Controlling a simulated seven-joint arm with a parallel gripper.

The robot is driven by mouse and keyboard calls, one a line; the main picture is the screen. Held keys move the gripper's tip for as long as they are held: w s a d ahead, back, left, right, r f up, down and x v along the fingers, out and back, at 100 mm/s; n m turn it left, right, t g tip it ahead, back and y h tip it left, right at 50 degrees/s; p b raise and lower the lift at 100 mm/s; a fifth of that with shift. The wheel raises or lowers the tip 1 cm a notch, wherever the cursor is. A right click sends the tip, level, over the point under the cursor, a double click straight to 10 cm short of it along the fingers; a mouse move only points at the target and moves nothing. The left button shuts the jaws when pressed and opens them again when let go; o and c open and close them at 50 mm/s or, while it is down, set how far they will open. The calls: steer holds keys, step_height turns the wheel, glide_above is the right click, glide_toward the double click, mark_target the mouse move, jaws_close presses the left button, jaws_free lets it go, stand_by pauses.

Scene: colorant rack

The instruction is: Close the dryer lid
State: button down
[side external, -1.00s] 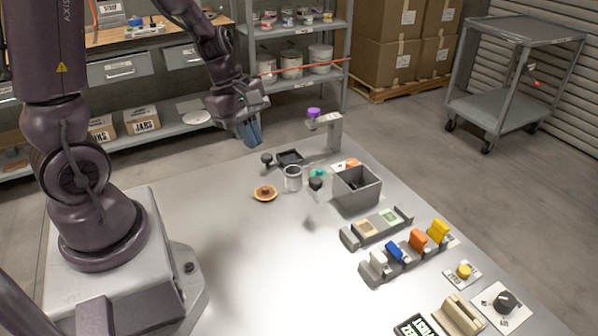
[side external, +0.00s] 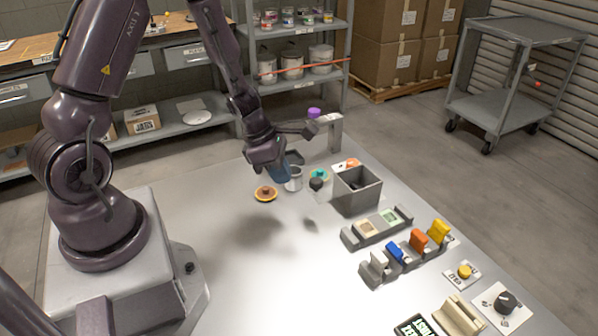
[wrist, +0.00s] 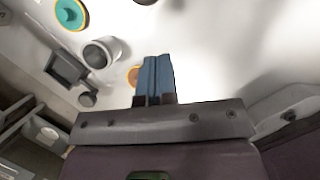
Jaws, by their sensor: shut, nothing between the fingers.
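I cannot tell for certain which thing is the dryer or its lid. A grey open-topped box (side external: 357,190) stands on the right of the table's far half, and no lid shows over it. A beige block-like fixture (side external: 458,314) sits at the near right edge, partly cut off by the frame. My gripper (side external: 278,174) is shut and empty, with its blue fingers pointing down beside a metal cup (side external: 294,180), left of the grey box. In the wrist view my gripper's blue fingers (wrist: 157,78) are together, with the cup (wrist: 101,53) to their left.
An orange dish (side external: 265,193) lies left of the cup. A post with a purple cap (side external: 314,113) stands behind. A two-pad holder (side external: 376,227), a rack of coloured pieces (side external: 408,252), a yellow button (side external: 464,271) and a black knob (side external: 505,302) line the right side. The table's left middle is clear.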

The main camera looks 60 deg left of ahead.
steer(key=shift+w+d+r, duration=0.1)
steer(key=shift+w+d, duration=0.45)
steer(key=shift+w, duration=0.25)
steer(key=shift+w+d+r, duration=0.1)
steer(key=shift+w+d, duration=0.4)
steer(key=shift+w, duration=0.3)
glide_toward(337, 177)
steer(key=w+f, duration=0.1)
steer(key=w+d+f, duration=0.1)
steer(key=f, duration=0.1)
steer(key=w+d+f, duration=0.1)
steer(key=shift+f, duration=0.4)
